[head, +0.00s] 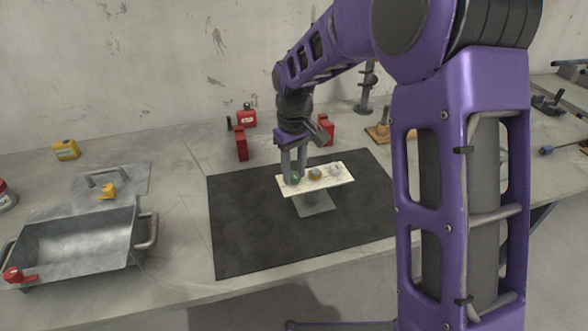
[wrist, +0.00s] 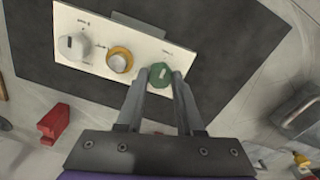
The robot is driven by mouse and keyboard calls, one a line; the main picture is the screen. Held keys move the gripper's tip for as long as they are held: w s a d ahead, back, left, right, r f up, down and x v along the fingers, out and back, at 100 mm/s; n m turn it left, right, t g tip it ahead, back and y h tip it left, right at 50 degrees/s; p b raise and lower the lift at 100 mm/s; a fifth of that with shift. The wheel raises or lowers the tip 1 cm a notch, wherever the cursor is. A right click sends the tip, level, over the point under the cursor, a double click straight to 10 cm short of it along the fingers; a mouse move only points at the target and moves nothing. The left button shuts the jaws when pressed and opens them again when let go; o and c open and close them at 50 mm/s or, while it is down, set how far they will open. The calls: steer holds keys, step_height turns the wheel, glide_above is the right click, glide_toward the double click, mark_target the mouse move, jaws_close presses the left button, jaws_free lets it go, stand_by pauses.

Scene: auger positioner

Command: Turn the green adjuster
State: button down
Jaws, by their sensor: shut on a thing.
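A pale panel (head: 335,175) stands on a small foot (head: 314,203) on a dark mat (head: 240,236). It carries a green adjuster, an orange one and a grey-white one in a row. The green adjuster (head: 295,178) is at the left end in the head view and at the right end in the wrist view (wrist: 161,76). The orange adjuster (wrist: 120,60) is in the middle and the grey-white adjuster (wrist: 75,45) at the far end. My gripper (wrist: 161,78) is shut on the green adjuster, with one finger on each side. A pale mark shows on its face.
A metal bin (head: 78,245) with side handles stands at the left, with a metal lid (head: 128,181) behind it. Red containers (head: 241,146) stand behind the mat. A yellow container (head: 66,150) is at the back left. The mat around the panel is clear.

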mark_target(294, 174)
steer(key=c, duration=0.5)
jaws_free()
steer(key=shift+c, duration=0.2)
step_height(294, 174, up, 18)
steer(key=p, duration=0.2)
steer(key=shift+f, duration=0.25)
